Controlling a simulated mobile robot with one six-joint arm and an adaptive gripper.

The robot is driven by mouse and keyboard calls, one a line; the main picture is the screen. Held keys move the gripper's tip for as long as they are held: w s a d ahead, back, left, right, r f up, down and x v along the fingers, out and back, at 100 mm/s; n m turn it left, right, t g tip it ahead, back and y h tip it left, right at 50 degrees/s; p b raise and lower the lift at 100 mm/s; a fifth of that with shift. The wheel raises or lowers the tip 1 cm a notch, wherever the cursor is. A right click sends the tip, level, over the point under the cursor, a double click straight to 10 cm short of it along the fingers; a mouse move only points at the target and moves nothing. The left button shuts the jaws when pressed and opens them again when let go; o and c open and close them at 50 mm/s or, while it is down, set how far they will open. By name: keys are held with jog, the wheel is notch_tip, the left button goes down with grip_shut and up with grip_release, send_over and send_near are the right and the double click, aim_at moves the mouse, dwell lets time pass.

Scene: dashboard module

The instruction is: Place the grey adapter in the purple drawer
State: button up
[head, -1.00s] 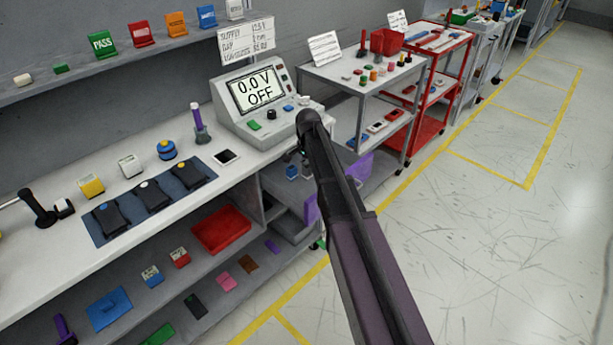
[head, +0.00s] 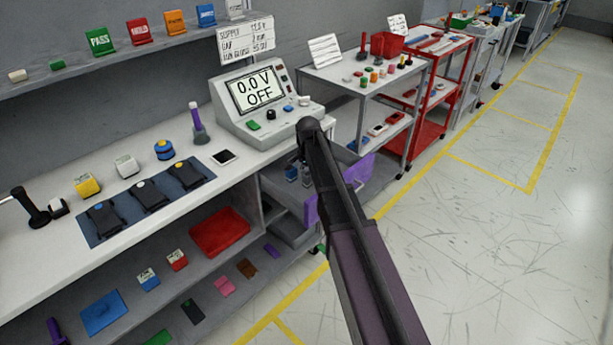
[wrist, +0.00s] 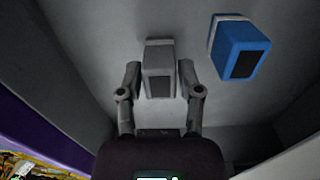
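The purple drawer (head: 357,175) stands open below the right end of the bench, partly hidden by my arm. Its purple front (wrist: 40,130) is at the left in the wrist view, beside the grey interior. The grey adapter (wrist: 158,80) is inside the drawer, between the two fingers of my gripper (wrist: 160,70). Narrow gaps show between the fingers and its sides, so the gripper looks open around it. Whether the adapter touches the drawer floor is hard to tell. In the head view, my arm mostly hides the gripper.
A blue adapter (wrist: 240,50) lies in the drawer, right of the grey one and close to the right finger. The bench supply with its screen (head: 262,92) stands above the drawer. A grey cart (head: 375,78) is just beyond. Drawer walls flank the gripper.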

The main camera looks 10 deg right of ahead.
aim_at(308, 174)
jog(key=shift+o, duration=0.5)
jog(key=shift+r, duration=0.2)
notch_tip(308, 174, up, 12)
jog(key=p, duration=1.2)
jog(key=shift+s, duration=0.15)
dwell(0.5)
jog(key=s+d+n, duration=0.2)
jog(key=s+n, duration=0.8)
jog(key=s, duration=1.5)
jog(key=shift+s+n, duration=0.4)
